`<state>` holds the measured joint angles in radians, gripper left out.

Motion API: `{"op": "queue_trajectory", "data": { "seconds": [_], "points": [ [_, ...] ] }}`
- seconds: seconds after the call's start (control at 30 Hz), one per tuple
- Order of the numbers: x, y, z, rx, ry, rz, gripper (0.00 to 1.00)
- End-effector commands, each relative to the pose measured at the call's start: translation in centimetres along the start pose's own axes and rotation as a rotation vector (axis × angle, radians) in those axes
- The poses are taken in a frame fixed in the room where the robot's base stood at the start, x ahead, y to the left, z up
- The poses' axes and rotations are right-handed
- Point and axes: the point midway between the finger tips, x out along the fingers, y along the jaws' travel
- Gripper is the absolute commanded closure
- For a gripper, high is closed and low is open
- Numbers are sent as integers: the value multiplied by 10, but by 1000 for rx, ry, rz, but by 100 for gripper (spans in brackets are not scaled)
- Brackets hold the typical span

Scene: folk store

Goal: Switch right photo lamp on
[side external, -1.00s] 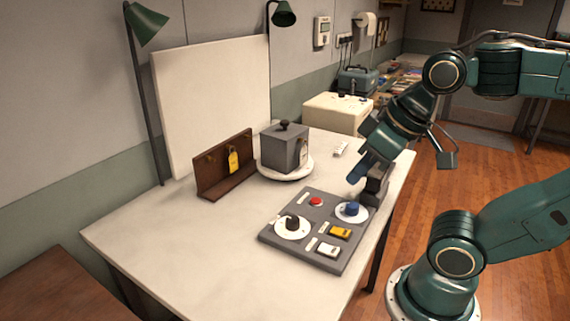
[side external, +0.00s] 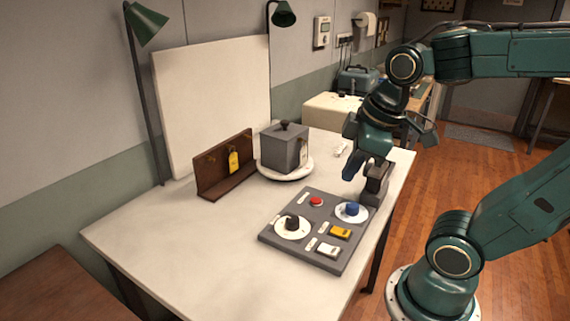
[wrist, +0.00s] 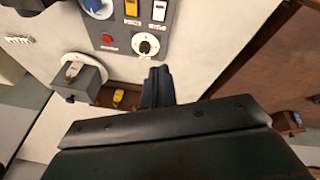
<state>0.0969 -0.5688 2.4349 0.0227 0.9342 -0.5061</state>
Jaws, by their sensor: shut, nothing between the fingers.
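The grey control panel (side external: 284,246) lies on the white table. It carries a black knob (side external: 293,222) and a blue knob (side external: 352,209) on white dials, a red button (side external: 316,201), a yellow switch (side external: 340,232) and a white switch (side external: 329,250). Its labels are too small to read. My gripper (side external: 368,188) is shut and empty, above the panel's far right side near the blue knob. In the wrist view its dark fingers (wrist: 157,88) show below the black knob (wrist: 146,44). The right photo lamp (side external: 284,15) and left lamp (side external: 146,22) show no clear glow.
A grey lidded box (side external: 284,149) stands on a round white base behind the panel. A brown wooden rack (side external: 218,176) with a yellow tag (side external: 234,161) is left of it. A white backdrop board (side external: 212,95) leans behind. The table's front left is clear.

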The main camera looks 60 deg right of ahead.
Motion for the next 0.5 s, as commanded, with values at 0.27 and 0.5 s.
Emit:
{"op": "queue_trajectory", "data": {
  "seconds": [0.27,0.5],
  "points": [
    [14,18,-1,-233,-91,-36,100],
    [27,33,0,-435,-155,-89,100]
  ]
}}
